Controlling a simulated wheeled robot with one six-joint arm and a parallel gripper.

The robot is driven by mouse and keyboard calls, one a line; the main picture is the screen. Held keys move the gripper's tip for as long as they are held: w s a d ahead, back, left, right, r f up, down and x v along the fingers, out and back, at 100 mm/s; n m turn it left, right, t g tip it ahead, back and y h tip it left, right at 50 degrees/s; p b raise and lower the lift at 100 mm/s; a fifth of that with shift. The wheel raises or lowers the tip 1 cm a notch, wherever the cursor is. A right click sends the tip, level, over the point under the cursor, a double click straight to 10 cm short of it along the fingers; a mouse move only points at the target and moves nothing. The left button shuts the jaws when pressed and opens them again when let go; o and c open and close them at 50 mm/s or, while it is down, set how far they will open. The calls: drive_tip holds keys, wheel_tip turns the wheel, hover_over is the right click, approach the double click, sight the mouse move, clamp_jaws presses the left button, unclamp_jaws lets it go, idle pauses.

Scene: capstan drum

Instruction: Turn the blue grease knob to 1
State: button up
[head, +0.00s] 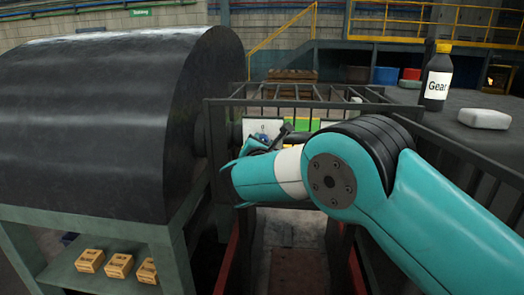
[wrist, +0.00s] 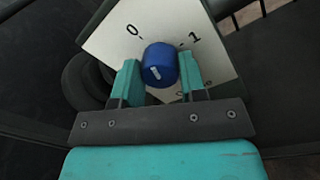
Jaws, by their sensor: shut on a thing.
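The blue grease knob (wrist: 160,60) sits on a pale dial plate (wrist: 195,20), which looks tilted in the wrist view. The plate carries a "0" (wrist: 132,31) to the knob's upper left and a "1" (wrist: 195,37) to its upper right. My gripper (wrist: 160,76) is shut on the knob, one teal finger on each side. A short white mark (wrist: 155,72) shows on the knob's lower side, nearest me; it lines up with neither number. In the head view my gripper (head: 256,144) is at the plate, and my arm partly hides the knob.
A large black drum (head: 100,120) on a green frame stands left of my arm. A dark railing (head: 310,102) runs around the plate. On the right, a bottle (head: 437,78) and a pale block (head: 484,118) stand on a dark surface.

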drive_tip(key=shift+f+m+h+b, duration=0.15)
drive_tip(key=shift+m+h+b, duration=0.1)
drive_tip(key=shift+m+b, duration=2.95)
drive_tip(key=shift+f+m+h+b, duration=0.1)
drive_tip(key=shift+m+h+b, duration=0.15)
drive_tip(key=shift+m+b, duration=2.9)
drive_tip(key=shift+m+p, duration=0.8)
drive_tip(key=shift+m, duration=0.25)
drive_tip(key=o, duration=0.9)
drive_tip(key=shift+r, duration=0.1)
